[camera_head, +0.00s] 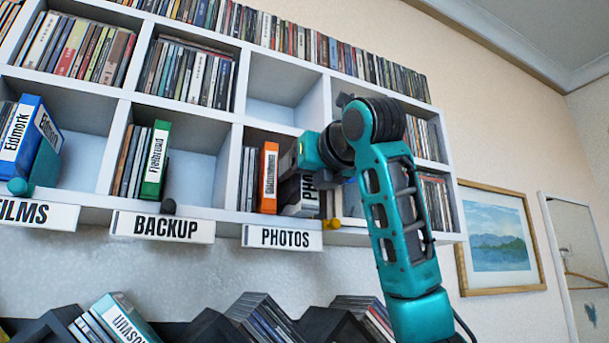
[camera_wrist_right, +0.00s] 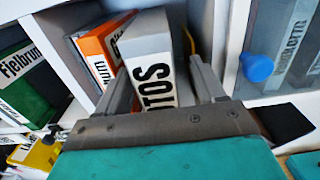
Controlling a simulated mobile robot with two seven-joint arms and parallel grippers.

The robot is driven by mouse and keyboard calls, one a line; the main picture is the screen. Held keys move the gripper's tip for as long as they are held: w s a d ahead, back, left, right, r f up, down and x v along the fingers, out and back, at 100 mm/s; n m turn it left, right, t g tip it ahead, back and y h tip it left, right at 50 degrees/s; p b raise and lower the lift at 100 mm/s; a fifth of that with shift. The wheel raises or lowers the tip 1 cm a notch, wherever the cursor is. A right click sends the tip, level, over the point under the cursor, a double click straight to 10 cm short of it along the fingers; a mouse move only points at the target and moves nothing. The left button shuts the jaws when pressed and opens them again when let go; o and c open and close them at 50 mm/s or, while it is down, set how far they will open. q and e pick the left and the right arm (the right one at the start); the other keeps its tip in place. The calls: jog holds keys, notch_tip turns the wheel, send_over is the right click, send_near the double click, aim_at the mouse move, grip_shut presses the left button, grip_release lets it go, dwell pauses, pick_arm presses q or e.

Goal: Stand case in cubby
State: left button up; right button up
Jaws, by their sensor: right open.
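A grey case with a white spine lettered in black, ending "TOS" (camera_wrist_right: 155,85), stands in the cubby above the PHOTOS label (camera_head: 282,237). In the head view its lettered spine (camera_head: 308,192) shows partly behind my right arm. An orange case (camera_head: 268,178) stands just left of it; it also shows in the right wrist view (camera_wrist_right: 100,50). My right gripper (camera_wrist_right: 162,68) is open, with one finger on each side of the grey case; whether they touch it I cannot tell. My left gripper is not in view.
The white shelf holds several filled cubbies. The BACKUP cubby has a green case (camera_head: 155,160) and free room on its right. The cubby above PHOTOS (camera_head: 285,88) looks empty. A yellow knob (camera_head: 332,224) sits on the shelf edge. More cases stand below.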

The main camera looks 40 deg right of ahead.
jog(key=b+v, duration=0.2)
jog(key=v, duration=1)
jog(key=shift+s, duration=0.35)
